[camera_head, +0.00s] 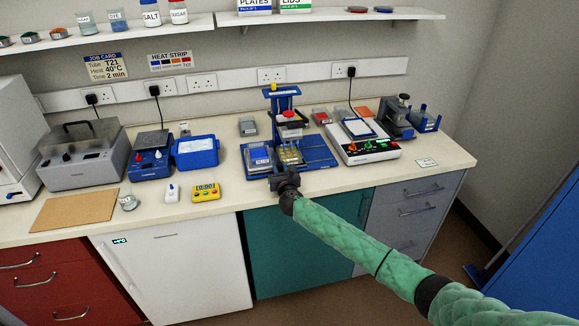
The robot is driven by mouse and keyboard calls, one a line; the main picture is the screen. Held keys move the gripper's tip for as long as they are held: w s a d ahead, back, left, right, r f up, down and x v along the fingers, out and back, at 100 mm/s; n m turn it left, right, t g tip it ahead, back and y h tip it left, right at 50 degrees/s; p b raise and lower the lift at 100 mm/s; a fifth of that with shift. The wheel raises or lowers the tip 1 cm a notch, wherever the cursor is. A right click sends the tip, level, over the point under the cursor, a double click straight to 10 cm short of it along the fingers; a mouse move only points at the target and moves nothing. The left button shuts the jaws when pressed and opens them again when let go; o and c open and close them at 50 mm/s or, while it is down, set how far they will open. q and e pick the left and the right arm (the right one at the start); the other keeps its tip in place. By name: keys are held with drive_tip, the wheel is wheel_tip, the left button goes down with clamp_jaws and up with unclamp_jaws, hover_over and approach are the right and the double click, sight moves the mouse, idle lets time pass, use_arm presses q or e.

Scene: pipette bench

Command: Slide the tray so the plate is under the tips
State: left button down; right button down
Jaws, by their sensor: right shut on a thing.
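A blue pipetting stand (284,92) with a red-topped head (289,116) stands at the back of the bench. At its foot is a blue tray (246,149). A clear grey plate (258,160) sits on the left of the tray, to the left of the head. A yellow piece (291,156), seemingly a tip rack, is below the head; the tips are too small to make out. My right gripper (284,179) is at the tray's front edge, shut on what looks like the tray's handle; its fingers hide the handle. My left gripper is out of view.
Blue base surface (318,150) is bare to the right of the yellow piece. A white control box (368,150) stands further right.

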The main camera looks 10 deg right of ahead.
drive_tip(key=shift+a, duration=0.2)
drive_tip(key=c, duration=1.3)
unclamp_jaws()
drive_tip(key=shift+a, duration=0.15)
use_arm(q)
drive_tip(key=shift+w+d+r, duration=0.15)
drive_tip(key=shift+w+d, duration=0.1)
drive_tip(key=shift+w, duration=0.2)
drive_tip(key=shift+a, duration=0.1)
use_arm(e)
drive_tip(key=shift+s, duration=0.2)
drive_tip(key=shift+s+f+b, duration=0.15)
drive_tip(key=shift+s+b, duration=0.15)
drive_tip(key=shift+s, duration=0.1)
drive_tip(key=s+b, duration=0.1)
drive_tip(key=s, duration=0.2)
drive_tip(key=s+b, duration=0.1)
drive_tip(key=s, duration=0.1)
drive_tip(key=shift+s+d, duration=0.2)
drive_tip(key=shift+s, duration=0.65)
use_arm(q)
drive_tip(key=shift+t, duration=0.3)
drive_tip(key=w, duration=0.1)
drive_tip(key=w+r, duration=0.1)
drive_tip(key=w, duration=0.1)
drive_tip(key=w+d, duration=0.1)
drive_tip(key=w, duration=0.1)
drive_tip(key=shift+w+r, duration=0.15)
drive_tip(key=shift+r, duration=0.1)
